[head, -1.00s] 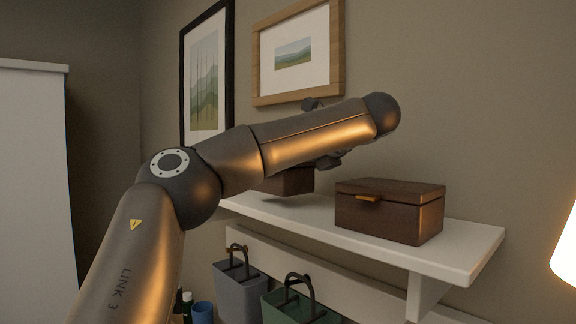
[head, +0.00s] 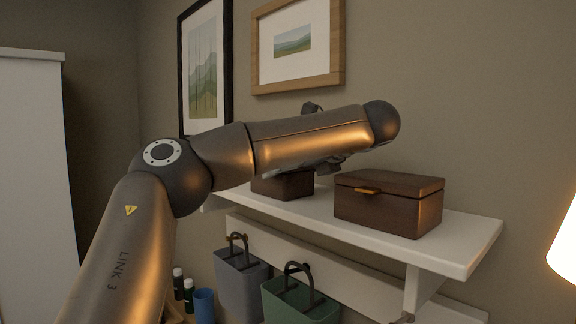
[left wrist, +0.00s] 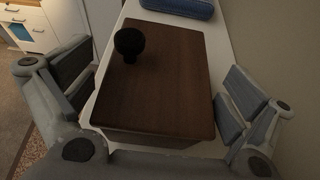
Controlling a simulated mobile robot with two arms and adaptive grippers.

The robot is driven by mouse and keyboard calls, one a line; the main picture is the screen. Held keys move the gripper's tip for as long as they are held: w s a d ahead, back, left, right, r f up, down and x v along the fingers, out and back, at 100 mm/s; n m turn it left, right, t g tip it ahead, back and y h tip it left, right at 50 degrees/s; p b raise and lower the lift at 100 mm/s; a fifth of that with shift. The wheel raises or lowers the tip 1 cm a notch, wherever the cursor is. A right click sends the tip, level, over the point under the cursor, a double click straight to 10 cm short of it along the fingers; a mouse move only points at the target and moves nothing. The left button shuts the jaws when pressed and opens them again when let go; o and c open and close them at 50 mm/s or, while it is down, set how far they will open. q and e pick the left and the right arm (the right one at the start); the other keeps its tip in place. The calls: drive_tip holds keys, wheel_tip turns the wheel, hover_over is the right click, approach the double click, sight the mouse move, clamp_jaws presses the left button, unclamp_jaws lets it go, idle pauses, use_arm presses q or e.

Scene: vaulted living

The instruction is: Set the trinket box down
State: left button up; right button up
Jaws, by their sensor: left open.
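The trinket box appears to be the small dark brown box (head: 284,187) on the white wall shelf, partly hidden behind my left arm in the head view. In the left wrist view its brown wooden lid (left wrist: 165,85) with a round black knob (left wrist: 129,42) fills the middle. My left gripper (left wrist: 158,92) is open, with one finger on each side of the box and a gap visible at each. In the head view the gripper (head: 318,165) is mostly hidden behind the forearm, just above the box. My right gripper is not in view.
A larger brown box (head: 388,205) with a brass latch stands to the right on the white shelf (head: 455,243). A blue object (left wrist: 180,6) lies beyond the small box. Grey (head: 242,280) and green (head: 298,303) bags hang below. Two framed pictures hang above; a lamp (head: 566,240) glows at right.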

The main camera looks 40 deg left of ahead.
use_arm(q)
drive_tip(key=shift+r, duration=0.1)
drive_tip(key=b+v, duration=0.2)
drive_tip(key=v, duration=0.1)
drive_tip(key=shift+d+b, duration=0.3)
drive_tip(key=shift+d, duration=0.1)
drive_tip(key=b+v, duration=0.2)
drive_tip(key=v, duration=0.6)
drive_tip(key=shift+r+b, duration=0.15)
drive_tip(key=shift+b, duration=0.15)
drive_tip(key=shift+d, duration=0.15)
